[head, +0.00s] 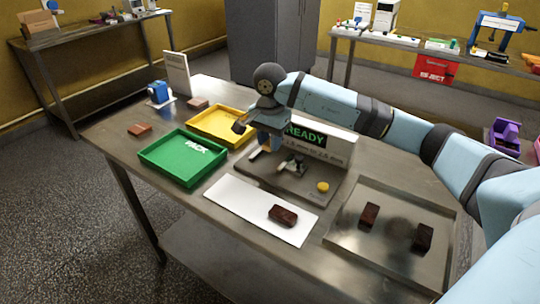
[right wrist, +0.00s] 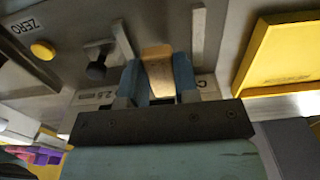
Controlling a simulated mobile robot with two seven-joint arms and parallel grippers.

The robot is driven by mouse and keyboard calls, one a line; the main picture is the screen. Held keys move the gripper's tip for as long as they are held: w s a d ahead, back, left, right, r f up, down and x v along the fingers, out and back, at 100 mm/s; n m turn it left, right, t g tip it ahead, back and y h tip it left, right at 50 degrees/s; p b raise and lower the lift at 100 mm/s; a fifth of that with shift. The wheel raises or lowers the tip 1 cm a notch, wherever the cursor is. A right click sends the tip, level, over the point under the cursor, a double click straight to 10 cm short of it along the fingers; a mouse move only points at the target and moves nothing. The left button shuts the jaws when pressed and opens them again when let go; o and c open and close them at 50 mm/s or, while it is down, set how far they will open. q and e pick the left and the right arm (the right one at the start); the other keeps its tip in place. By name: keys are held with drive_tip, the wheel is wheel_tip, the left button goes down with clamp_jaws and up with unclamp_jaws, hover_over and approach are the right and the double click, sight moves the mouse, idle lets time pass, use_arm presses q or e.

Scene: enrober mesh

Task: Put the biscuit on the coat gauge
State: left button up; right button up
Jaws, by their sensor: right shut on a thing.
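The coat gauge (head: 283,180) is a grey base with a READY display (head: 305,135), a yellow button (head: 322,186) and a small dark-topped part (head: 293,164). My right gripper (head: 264,148) is over the left part of the gauge. In the right wrist view its blue fingers (right wrist: 158,78) are shut on a tan biscuit (right wrist: 157,66), which sticks out past the fingertips. The gauge's yellow button also shows in the right wrist view (right wrist: 43,50), beside the word ZERO. Whether the biscuit touches the gauge I cannot tell. My left gripper is out of view.
A green PACK tray (head: 182,178) and a yellow tray (head: 208,139) stand left of the gauge. A white sheet (head: 235,200) bears a dark brown bar (head: 283,215). A metal tray (head: 395,260) at the right holds two more. Brown blocks (head: 139,130) lie at the table's far left.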

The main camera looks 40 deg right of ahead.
sight(270, 162)
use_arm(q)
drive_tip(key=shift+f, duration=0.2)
use_arm(e)
drive_tip(key=shift+f, duration=2.4)
use_arm(q)
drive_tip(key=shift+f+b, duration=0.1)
drive_tip(key=shift+b, duration=0.2)
use_arm(e)
drive_tip(key=shift+f, duration=0.1)
drive_tip(key=o, duration=0.5)
drive_tip(key=shift+c, duration=0.2)
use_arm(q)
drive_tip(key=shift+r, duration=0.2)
use_arm(e)
drive_tip(key=shift+r, duration=0.4)
wheel_tip(270, 162, up, 12)
drive_tip(key=shift+f+p, duration=0.25)
drive_tip(key=shift+p, duration=0.3)
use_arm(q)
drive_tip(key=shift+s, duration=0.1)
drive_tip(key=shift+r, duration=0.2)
